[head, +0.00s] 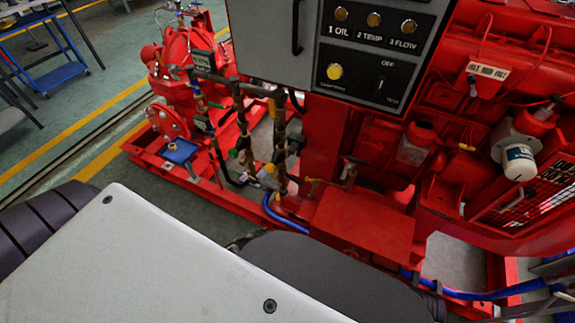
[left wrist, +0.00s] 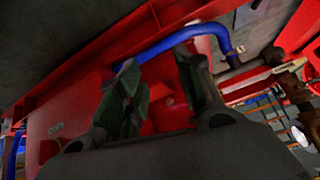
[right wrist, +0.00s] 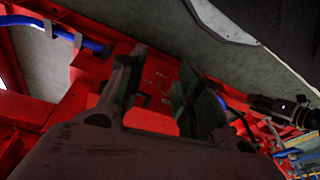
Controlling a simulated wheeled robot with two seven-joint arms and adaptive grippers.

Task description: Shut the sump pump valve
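No label names the sump pump valve, so I cannot tell for sure which fitting it is. In the head view, a small fitting with a pale and yellow body (head: 268,174) sits low among dark pipes, just above the end of a blue hose (head: 280,217). In the left wrist view, the blue hose (left wrist: 205,32) bends down to a dark pipe with a brass fitting (left wrist: 288,80). My left gripper (left wrist: 158,65) is open and empty, facing a red surface, with the hose beyond its fingers. My right gripper (right wrist: 160,65) is open and empty. In the head view the fingers are not clearly visible.
A grey control panel (head: 373,50) with several lamps and a switch stands above. The red engine (head: 490,70) fills the right, with a white filter (head: 519,162). A red pump (head: 185,55) stands upper left. A blue trolley (head: 60,75) is behind; the floor between is clear.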

